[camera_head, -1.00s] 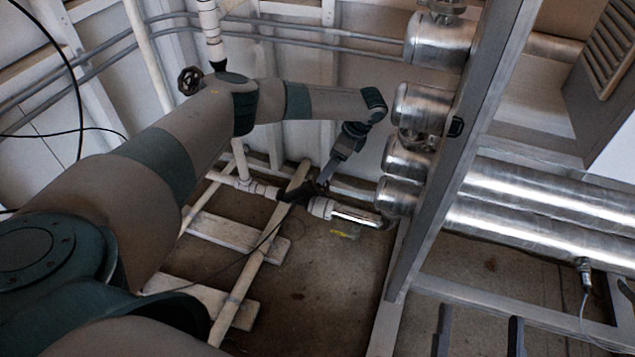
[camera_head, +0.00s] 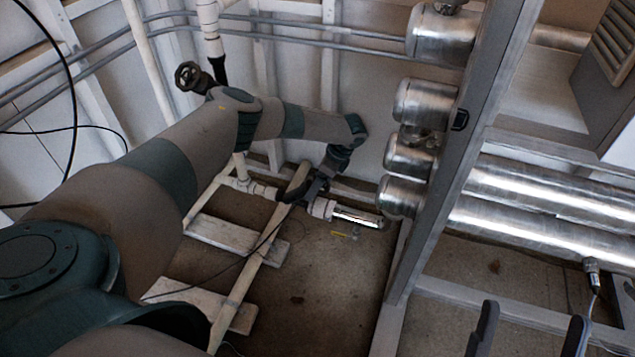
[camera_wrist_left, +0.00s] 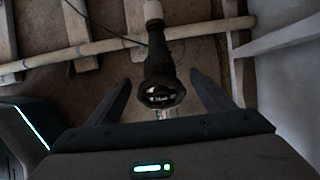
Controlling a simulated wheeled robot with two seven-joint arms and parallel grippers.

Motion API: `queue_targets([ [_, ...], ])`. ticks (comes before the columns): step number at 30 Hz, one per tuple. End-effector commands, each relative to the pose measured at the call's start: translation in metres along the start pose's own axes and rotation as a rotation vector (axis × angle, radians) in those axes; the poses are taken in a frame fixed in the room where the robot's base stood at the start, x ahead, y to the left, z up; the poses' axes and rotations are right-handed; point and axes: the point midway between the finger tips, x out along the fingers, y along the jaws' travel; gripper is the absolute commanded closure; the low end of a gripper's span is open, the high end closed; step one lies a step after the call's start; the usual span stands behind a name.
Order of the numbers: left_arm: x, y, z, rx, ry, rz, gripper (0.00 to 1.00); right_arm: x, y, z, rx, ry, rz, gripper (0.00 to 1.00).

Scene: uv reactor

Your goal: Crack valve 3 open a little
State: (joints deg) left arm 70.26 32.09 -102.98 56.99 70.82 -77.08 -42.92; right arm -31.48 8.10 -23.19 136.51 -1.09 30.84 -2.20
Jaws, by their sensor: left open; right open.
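A dark valve (camera_wrist_left: 162,82) stands on a pale pipe in the left wrist view, its round end facing the camera. My left gripper (camera_wrist_left: 160,77) is open, one finger on each side of this valve; I cannot tell whether either touches. In the head view my left gripper (camera_head: 312,192) is small and dark, down by the low white pipe, and largely covers the valve there. A dark handwheel valve (camera_head: 188,76) is on the upright white pipe at upper left. I cannot read which is valve 3. My right gripper (camera_head: 533,312) is open and empty at the bottom right.
Shiny metal cylinders (camera_head: 425,105) and a grey upright post (camera_head: 455,150) stand right of my left gripper. Large silver pipes (camera_head: 560,235) run at the right. White pipes and boards (camera_head: 235,240) lie on the floor. Bare floor (camera_head: 320,285) shows in the middle.

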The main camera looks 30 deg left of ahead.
Motion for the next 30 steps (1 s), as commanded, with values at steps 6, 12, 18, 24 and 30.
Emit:
queue_targets([
  [6, 0.0, 0.0, 0.0, 0.0, 0.0, 0.0, 0.39, 0.0, 0.0, 0.0, 0.0, 0.0, 0.001, 0.23],
  [12, 0.0, 0.0, 0.0, 0.0, 0.0, 0.0, 0.65, 0.0, 0.0, 0.0, 0.0, -0.001, 0.001, 0.23],
  [18, -0.001, 0.0, 0.0, -0.003, 0.0, -0.001, 0.65, 0.001, 0.0, 0.0, 0.0, -0.007, 0.001, 0.23],
  [24, -0.001, 0.001, 0.001, -0.014, 0.0, -0.004, 0.65, 0.001, -0.003, 0.003, 0.005, -0.038, 0.001, 0.23],
  [30, -0.002, 0.002, 0.001, -0.039, 0.0, -0.013, 0.65, -0.014, -0.015, 0.019, 0.03, -0.162, -0.002, 0.23],
])
